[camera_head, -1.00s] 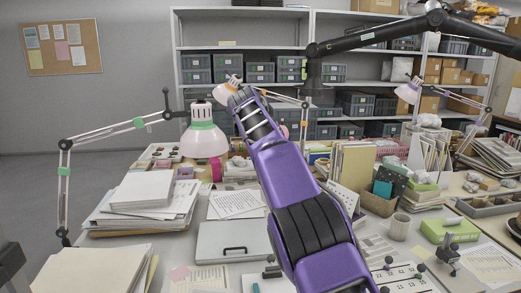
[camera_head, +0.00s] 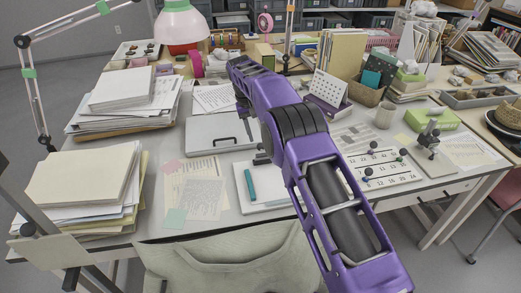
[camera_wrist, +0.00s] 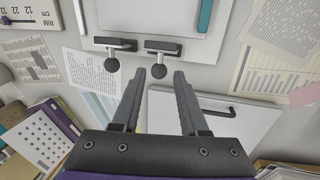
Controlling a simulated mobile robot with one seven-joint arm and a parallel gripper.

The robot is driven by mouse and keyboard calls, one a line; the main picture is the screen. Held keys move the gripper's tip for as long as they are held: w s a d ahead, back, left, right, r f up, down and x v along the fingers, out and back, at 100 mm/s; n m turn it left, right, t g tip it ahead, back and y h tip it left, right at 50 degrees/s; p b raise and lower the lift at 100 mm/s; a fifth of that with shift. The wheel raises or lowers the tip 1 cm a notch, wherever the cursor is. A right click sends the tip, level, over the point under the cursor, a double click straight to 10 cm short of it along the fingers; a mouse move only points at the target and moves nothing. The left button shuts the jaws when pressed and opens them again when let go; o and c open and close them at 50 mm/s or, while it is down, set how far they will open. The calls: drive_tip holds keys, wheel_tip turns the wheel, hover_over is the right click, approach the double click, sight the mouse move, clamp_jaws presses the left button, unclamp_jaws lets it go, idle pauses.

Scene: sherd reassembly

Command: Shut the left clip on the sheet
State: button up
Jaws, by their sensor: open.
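The white board with a sheet (camera_head: 275,185) lies on the desk in the head view, a teal stick on its left side. In the wrist view the board (camera_wrist: 150,15) is at the top. Each has a round black knob pointing towards me. My gripper (camera_wrist: 159,75) is open and empty. Its fingertips lie either side of the right-hand knob in the picture; I cannot tell the depth. In the head view my arm partly hides the clips.
A grey case (camera_head: 220,134) with a black handle lies beside the board. A panel with several knobs (camera_head: 380,170) lies to the right. Loose papers (camera_head: 194,190) cover the desk front.

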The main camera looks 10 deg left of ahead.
sight(261, 151)
drive_tip(key=f, duration=0.4)
drive_tip(key=d+f, duration=0.1)
drive_tip(key=f, duration=0.1)
drive_tip(key=shift+w+f, duration=0.2)
drive_tip(key=shift+w, duration=0.1)
drive_tip(key=shift+r, duration=0.1)
clamp_jaws()
